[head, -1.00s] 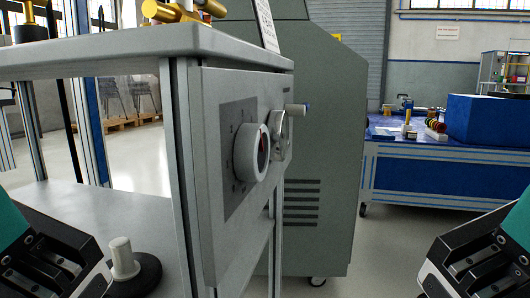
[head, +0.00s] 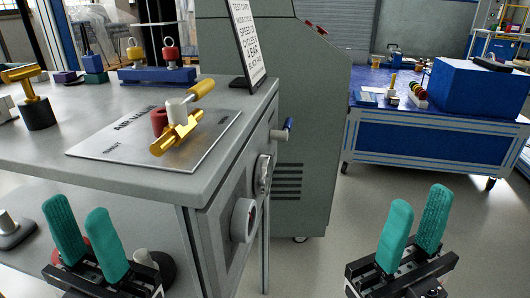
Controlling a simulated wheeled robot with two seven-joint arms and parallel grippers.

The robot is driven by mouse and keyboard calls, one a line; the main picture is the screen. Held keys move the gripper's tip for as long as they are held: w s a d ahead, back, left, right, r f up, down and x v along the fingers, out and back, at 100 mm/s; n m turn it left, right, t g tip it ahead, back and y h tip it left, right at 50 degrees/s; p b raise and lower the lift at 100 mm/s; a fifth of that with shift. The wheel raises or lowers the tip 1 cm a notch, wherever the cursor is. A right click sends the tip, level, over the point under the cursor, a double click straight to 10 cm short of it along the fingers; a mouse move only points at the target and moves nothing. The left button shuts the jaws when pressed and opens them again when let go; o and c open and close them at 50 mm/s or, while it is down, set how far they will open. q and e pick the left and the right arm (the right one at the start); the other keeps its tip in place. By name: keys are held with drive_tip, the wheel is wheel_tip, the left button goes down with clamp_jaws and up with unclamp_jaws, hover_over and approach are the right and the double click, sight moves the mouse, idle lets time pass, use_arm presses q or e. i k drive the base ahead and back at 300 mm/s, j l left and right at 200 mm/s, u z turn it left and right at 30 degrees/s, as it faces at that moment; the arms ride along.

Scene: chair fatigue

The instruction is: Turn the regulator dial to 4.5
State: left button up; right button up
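The regulator dial (head: 243,220) is a round, light grey knob on the bench's side panel, seen nearly edge-on; its setting cannot be read. A second round fitting (head: 263,174) sits farther along the same panel. My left gripper (head: 79,206) is open, its teal fingers apart with nothing between them, left of the dial and in front of the lower shelf. My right gripper (head: 419,200) is open and empty, over the floor well right of the dial. Neither gripper touches the dial.
The grey bench top (head: 200,178) carries a plate with a yellow-handled valve (head: 178,132) and a standing test card (head: 248,45). A grey-green cabinet (head: 310,130) stands behind. A blue table (head: 430,145) is at right. Floor between is clear.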

sight(244, 216)
drive_tip(key=k+j+u, duration=0.1)
drive_tip(key=k+u, duration=0.2)
drive_tip(key=k, duration=0.35)
drive_tip(key=l+u, duration=0.15)
drive_tip(key=u, duration=0.25)
drive_tip(key=i+l+u, duration=0.15)
drive_tip(key=u, duration=0.3)
drive_tip(key=l+u, duration=0.2)
drive_tip(key=u, duration=0.2)
drive_tip(key=l+u, duration=0.2)
drive_tip(key=u, duration=0.2)
drive_tip(key=k+l, duration=0.1)
drive_tip(key=l, duration=1.5)
drive_tip(key=k+l, duration=0.15)
drive_tip(key=l, duration=0.65)
